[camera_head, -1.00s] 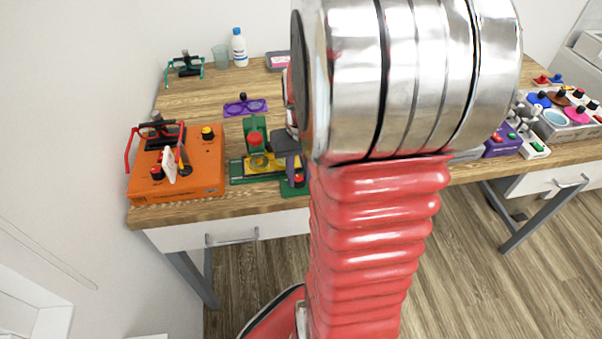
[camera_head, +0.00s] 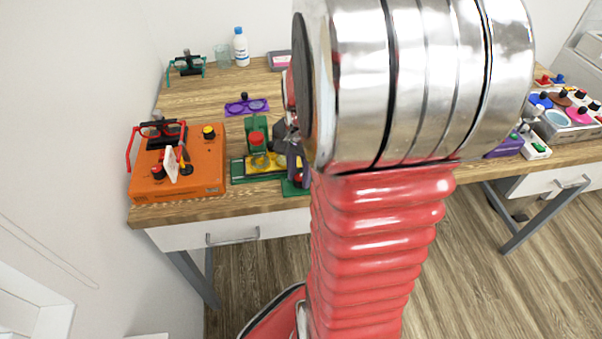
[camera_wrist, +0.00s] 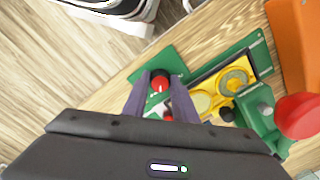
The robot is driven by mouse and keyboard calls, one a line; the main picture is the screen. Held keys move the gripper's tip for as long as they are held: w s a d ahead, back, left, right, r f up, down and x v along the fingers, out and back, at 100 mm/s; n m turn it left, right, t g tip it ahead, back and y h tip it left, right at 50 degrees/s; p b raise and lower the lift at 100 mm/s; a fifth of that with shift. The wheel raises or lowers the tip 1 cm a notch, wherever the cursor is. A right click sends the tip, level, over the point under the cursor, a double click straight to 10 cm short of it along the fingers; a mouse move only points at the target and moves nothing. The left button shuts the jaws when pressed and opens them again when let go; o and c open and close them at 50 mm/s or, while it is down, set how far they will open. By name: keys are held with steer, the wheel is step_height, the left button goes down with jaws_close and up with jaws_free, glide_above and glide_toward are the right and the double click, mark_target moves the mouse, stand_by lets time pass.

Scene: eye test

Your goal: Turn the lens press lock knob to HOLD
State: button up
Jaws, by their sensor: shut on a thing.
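The lens press (camera_head: 257,160) has a green base, a yellow slide and a red-topped green post, near the table's front edge. It also shows in the wrist view (camera_wrist: 252,105), with round lens seats in the yellow part. Its lock knob (camera_wrist: 160,80) is red with a white mark, on the green plate at the press's end. My gripper (camera_wrist: 161,87) has its two purple-grey fingers on either side of this knob, shut on it. In the head view the knob (camera_head: 298,181) is partly hidden by my gripper. No HOLD lettering is readable.
An orange box (camera_head: 207,172) with knobs, a white card and dark-red spectacles stands left of the press. Purple lens holder (camera_head: 246,107), teal stand (camera_head: 187,67), cup and bottle (camera_head: 240,48) are behind. My arm hides the table's middle; coloured devices stand at right.

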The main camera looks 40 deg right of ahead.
steer(key=shift+d+m, duration=0.2)
steer(key=shift+m, duration=0.8)
steer(key=o, duration=0.7)
steer(key=shift+s, duration=0.1)
steer(key=o, duration=0.3)
steer(key=shift+a, duration=0.1)
steer(key=shift+o, duration=0.2)
steer(key=shift+r, duration=0.1)
step_height(320, 180, up, 14)
steer(key=shift+s+f, duration=0.2)
